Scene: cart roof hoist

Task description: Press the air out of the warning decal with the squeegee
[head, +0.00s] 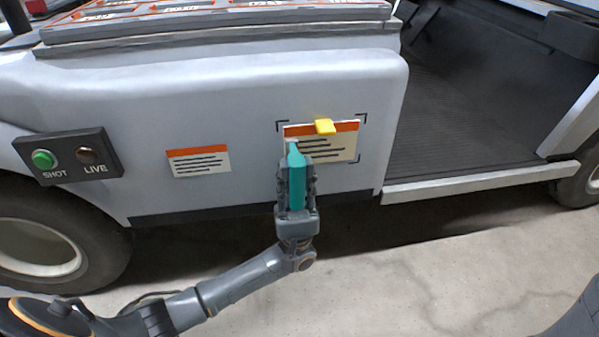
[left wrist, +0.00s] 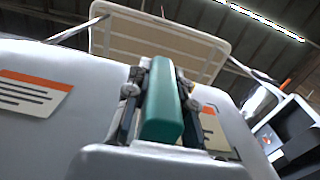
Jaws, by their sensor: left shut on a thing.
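The warning decal (head: 340,147), cream with an orange top band and dark lines, is on the cart's pale side panel between dark corner marks. A yellow tab (head: 325,127) sits at its top edge. My left gripper (head: 297,172) is shut on the teal squeegee (head: 297,196), which points up. The squeegee's tip overlaps the decal's left part; I cannot tell whether it touches. In the left wrist view the squeegee (left wrist: 162,105) stands between the fingers and hides part of the decal (left wrist: 214,132). My right gripper is out of view.
A second orange-banded decal (head: 198,161) is further left on the panel. A dark box (head: 68,157) with a lit green SHOT lamp and a dim LIVE lamp is at far left. The cart's open footwell (head: 470,120) is at right. Concrete floor lies below.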

